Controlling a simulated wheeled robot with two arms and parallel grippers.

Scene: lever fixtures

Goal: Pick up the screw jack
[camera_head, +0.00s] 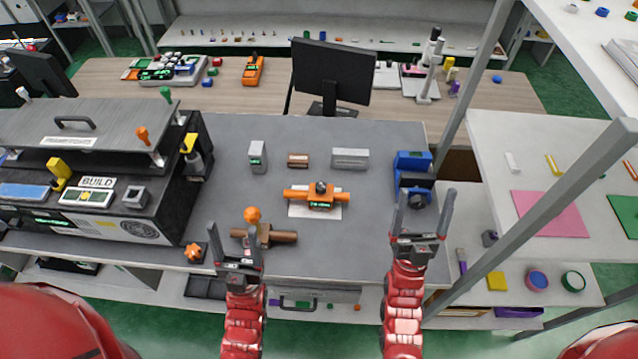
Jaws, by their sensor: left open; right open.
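No label reads clearly as the screw jack, so I cannot tell for certain which device it is. An orange device (316,198) with side arms, a dark top knob and a small display sits on a white sheet mid-table. A brown device (280,237) with an orange ball knob (252,214) lies nearer me, to its left. My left gripper (237,243) is open and empty at the near edge, overlapping the brown device's left end in view; contact is unclear. My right gripper (425,215) is open and empty, right of the orange device and just in front of a blue device (412,170).
A large dark machine (110,180) fills the left of the grey table (350,250). Small grey blocks (350,158) and a brown block (298,160) stand behind the orange device. A monitor (330,75) stands further back. A grey post (540,220) rises at the right.

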